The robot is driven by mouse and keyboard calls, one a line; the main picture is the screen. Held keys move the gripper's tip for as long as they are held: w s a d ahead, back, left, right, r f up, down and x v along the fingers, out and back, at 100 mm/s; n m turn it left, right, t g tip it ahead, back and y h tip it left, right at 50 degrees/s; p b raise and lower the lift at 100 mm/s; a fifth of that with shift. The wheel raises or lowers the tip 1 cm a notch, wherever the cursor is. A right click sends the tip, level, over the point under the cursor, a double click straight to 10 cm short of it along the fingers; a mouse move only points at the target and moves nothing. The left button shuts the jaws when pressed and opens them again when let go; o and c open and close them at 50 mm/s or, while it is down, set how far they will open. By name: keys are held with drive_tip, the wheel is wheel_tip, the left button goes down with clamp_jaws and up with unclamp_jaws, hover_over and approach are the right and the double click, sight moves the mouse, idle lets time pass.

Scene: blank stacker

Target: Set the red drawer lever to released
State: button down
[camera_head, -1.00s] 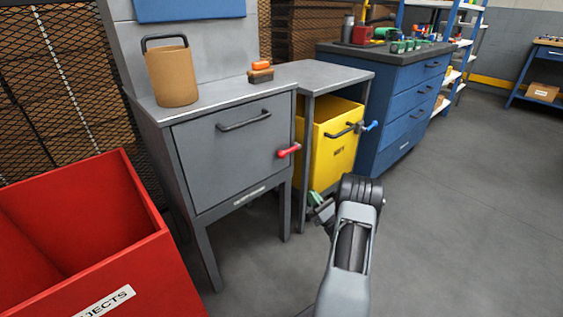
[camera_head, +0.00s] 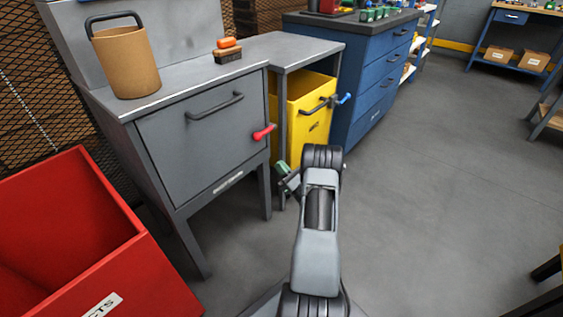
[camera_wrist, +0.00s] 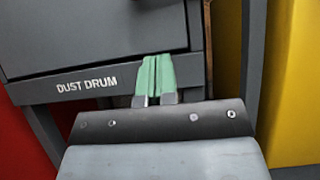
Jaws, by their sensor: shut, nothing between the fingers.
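The red lever (camera_head: 264,132) sticks out at the right edge of the grey drawer front (camera_head: 205,135), below and to the right of the dark drawer handle (camera_head: 214,106). It points to the right and slightly up. My gripper (camera_head: 284,177) has green fingertips and is in front of and below the lever, apart from it. In the wrist view the green fingers (camera_wrist: 156,75) are shut together with nothing between them. They point at the cabinet's lower edge, beside the "DUST DRUM" label (camera_wrist: 87,84). The lever does not show in the wrist view.
A yellow bin (camera_head: 298,115) with a blue lever (camera_head: 344,98) stands right of the grey cabinet. A red bin (camera_head: 85,235) is at the left front. A tan container (camera_head: 126,62) and a brush (camera_head: 228,50) are on the cabinet top. Floor at right is clear.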

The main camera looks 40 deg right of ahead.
sight(265, 132)
drive_tip(key=shift+w+a+r+b, duration=0.2)
drive_tip(key=shift+w+r+b, duration=0.2)
drive_tip(key=shift+w+r, duration=0.8)
drive_tip(key=shift+w+a+r+b, duration=0.2)
drive_tip(key=shift+w+r+b, duration=0.25)
drive_tip(key=shift+w+r, duration=0.8)
drive_tip(key=shift+w+a+r+b, duration=0.2)
drive_tip(key=shift+w+r+b, duration=0.2)
drive_tip(key=shift+w+r, duration=0.8)
drive_tip(key=shift+s+r, duration=0.35)
drive_tip(key=shift+h, duration=0.3)
